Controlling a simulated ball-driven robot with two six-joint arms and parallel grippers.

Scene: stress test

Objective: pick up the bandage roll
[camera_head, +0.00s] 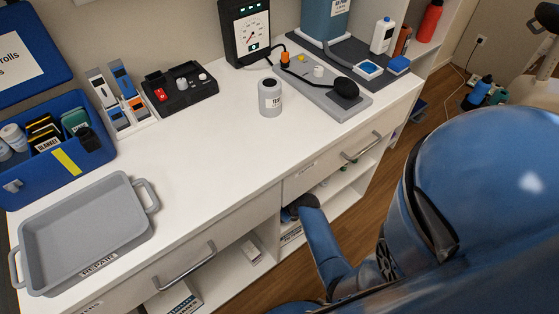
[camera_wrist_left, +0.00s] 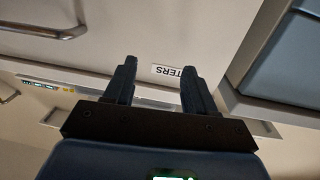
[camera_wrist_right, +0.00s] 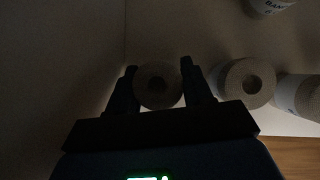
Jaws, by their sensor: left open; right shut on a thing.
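In the right wrist view, my right gripper (camera_wrist_right: 159,66) is shut on a pale bandage roll (camera_wrist_right: 158,88), with one finger on each side. Its round end with a central hole faces the camera. The view is dark, so I cannot tell whether the roll still touches the surface below. Another roll (camera_wrist_right: 245,84) lies just right of the right finger. In the left wrist view, my left gripper (camera_wrist_left: 157,72) is open and empty in front of white furniture. In the head view, a blue arm of mine reaches into the open lower shelf; its gripper tips are hidden.
More rolls lie at the right wrist view's right edge (camera_wrist_right: 299,95) and top (camera_wrist_right: 268,6). In the head view, the white counter (camera_head: 215,150) holds a grey tray (camera_head: 50,225), a blue bin (camera_head: 55,180) and a labelled cylinder (camera_head: 270,98). A drawer handle (camera_head: 362,147) juts out above the shelf.

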